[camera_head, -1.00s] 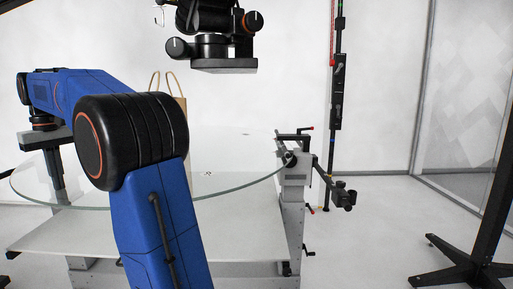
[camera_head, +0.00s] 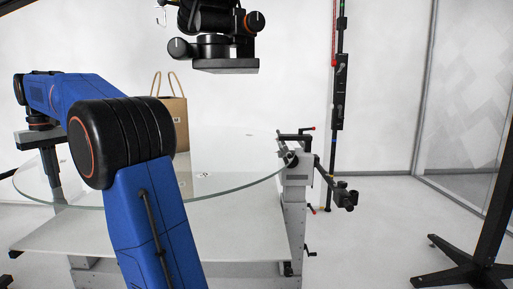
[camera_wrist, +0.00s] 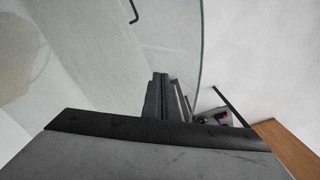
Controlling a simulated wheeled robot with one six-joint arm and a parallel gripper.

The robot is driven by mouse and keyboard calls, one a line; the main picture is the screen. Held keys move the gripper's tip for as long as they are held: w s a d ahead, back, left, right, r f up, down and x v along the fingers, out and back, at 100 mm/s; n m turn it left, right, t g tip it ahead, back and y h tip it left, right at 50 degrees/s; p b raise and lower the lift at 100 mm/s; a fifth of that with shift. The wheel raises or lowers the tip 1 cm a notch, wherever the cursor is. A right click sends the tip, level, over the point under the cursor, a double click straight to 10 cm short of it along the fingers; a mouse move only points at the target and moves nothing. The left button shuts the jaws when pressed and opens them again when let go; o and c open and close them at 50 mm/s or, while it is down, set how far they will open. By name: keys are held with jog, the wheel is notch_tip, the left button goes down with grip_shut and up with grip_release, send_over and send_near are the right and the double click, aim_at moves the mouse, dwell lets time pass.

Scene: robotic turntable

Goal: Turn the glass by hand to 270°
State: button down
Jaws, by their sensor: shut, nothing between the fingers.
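The round glass plate (camera_head: 235,160) of the turntable lies level on its stand in the head view. A brown paper bag (camera_head: 180,122) with two handles and a small label stands on it, partly hidden by my arm. My gripper (camera_head: 51,178) points down at the left of the glass, near its rim. In the wrist view my gripper (camera_wrist: 160,82) shows as dark, closed fingers beside the curved glass edge (camera_wrist: 201,40). It holds nothing. I cannot tell whether the fingers touch the glass.
A stand with clamps (camera_head: 297,175) supports the glass at the right. A black camera rig (camera_head: 222,48) hangs above. A black pole (camera_head: 341,90) and a dark tripod-like stand (camera_head: 470,258) are at the right. White floor (camera_head: 375,235) is clear between them.

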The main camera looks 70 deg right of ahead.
aim_at(46, 183)
jog(key=shift+w+f, duration=0.1)
jog(key=shift+w, duration=1.5)
jog(key=shift+w+d, duration=0.1)
jog(key=shift+w, duration=0.05)
jog(key=shift+w+d+f, duration=0.15)
jog(key=shift+w, duration=1.45)
jog(key=shift+w, duration=0.1)
jog(key=shift+w+d, duration=0.15)
jog(key=shift+w, duration=0.7)
jog(key=shift+w+d, duration=0.15)
jog(key=shift+w, duration=0.65)
jog(key=shift+w, duration=0.15)
jog(key=shift+w+d+r, duration=0.15)
jog(key=shift+w+d, duration=0.1)
jog(key=shift+w, duration=0.6)
jog(key=shift+w+d+r, duration=0.1)
jog(key=shift+w+d, duration=0.1)
jog(key=shift+w, duration=0.6)
jog(key=shift+w, duration=0.1)
